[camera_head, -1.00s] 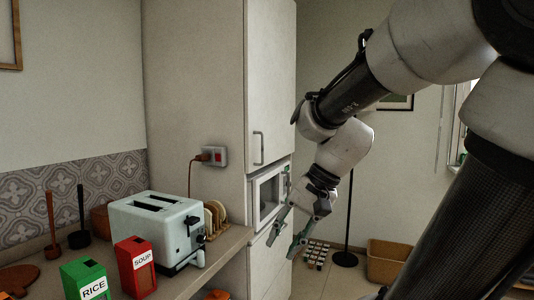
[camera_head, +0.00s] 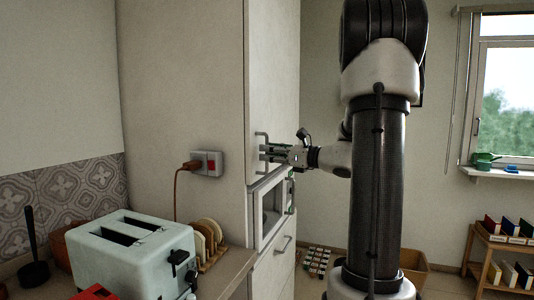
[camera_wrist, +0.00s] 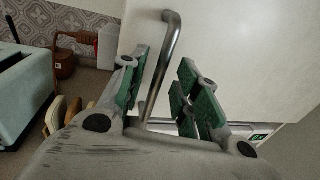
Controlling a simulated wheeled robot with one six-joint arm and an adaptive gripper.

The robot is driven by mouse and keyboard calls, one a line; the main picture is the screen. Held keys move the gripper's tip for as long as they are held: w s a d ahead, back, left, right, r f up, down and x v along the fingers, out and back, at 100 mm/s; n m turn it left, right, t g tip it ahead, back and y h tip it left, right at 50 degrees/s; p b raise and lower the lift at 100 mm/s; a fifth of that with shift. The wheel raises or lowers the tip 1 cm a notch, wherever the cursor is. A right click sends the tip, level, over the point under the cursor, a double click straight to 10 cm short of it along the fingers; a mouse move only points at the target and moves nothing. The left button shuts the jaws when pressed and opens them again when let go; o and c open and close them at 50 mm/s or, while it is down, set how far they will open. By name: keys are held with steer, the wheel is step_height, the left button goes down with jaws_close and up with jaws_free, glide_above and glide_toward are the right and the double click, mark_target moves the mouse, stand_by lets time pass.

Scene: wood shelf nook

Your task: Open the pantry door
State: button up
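The pantry door (camera_head: 274,75) is the pale upper door of a tall cabinet, and it looks closed. Its grey metal bar handle (camera_head: 258,140) is upright near the door's lower left edge. In the wrist view the handle (camera_wrist: 172,50) runs down between the two green-padded fingers. My gripper (camera_head: 268,153) is at the handle, with its fingers (camera_wrist: 165,85) apart on either side. Whether either pad touches is unclear. The handle's lower end is hidden behind the gripper.
A microwave (camera_head: 270,212) sits in the cabinet below the door, with a drawer (camera_head: 275,265) under it. A toaster (camera_head: 135,250) and toast rack (camera_head: 208,242) stand on the counter at left. A basket (camera_head: 414,275) is on the floor. A window and small shelf (camera_head: 495,245) are at right.

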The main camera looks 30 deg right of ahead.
steer(key=shift+x, duration=0.8)
jaws_close()
steer(key=shift+s, duration=0.1)
